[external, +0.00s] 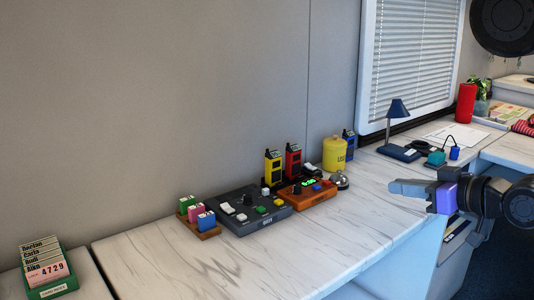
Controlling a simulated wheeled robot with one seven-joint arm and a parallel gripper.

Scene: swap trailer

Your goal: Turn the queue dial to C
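An orange box (318,199) with a small green lit display and a black dial (297,190) stands on the white marble-look counter. A dark grey panel (278,215) left of it also carries a black knob (248,199), white switches and a green button. Which one is the queue dial, and any letters around them, are too small to read. My gripper (393,187) points left above the counter's front edge, right of the orange box and apart from it.
A silver bell (340,181) and yellow canister (334,154) stand right of the orange box. Yellow (273,167) and red (293,160) handsets stand behind. Coloured blocks sit in a wooden tray (208,233) at left. The counter front is clear.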

